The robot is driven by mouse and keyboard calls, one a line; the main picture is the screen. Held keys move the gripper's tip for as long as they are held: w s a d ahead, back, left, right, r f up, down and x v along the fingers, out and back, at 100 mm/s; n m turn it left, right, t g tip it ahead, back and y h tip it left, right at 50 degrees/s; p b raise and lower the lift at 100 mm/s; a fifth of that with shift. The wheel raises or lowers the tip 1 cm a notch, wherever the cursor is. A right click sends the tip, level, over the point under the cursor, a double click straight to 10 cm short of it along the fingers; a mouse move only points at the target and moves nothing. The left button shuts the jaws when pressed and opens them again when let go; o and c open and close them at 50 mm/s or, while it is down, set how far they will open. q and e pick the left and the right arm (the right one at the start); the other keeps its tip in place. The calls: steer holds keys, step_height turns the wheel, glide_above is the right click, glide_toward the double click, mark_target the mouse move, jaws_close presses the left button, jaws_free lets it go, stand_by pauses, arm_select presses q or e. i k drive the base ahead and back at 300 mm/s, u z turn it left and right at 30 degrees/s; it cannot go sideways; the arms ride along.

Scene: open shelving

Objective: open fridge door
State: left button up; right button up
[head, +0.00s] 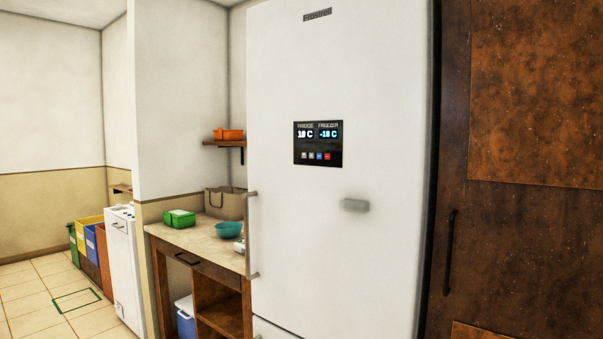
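A tall white fridge (385,100) stands at the centre right of the head view. Its large front door is shut. A vertical grey bar handle (248,236) runs along the door's left edge. A dark display panel (318,144) with lit temperature readings is on the door. A small grey block (355,205) sits on the door's right half. A lower white front (268,328) begins at the bottom of the view. Neither of my grippers shows in the view.
A wooden counter (190,234) stands left of the fridge, close to the handle, with a green box (179,218), a teal bowl (228,230) and a bag (224,204). A dark wooden door (500,230) is at the right. Tiled floor (35,300) is open at the left.

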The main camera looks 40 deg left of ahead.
mark_target(334, 247)
steer(key=k, duration=0.65)
steer(key=u, duration=0.9)
steer(key=i, duration=1.2)
steer(key=u, duration=0.8)
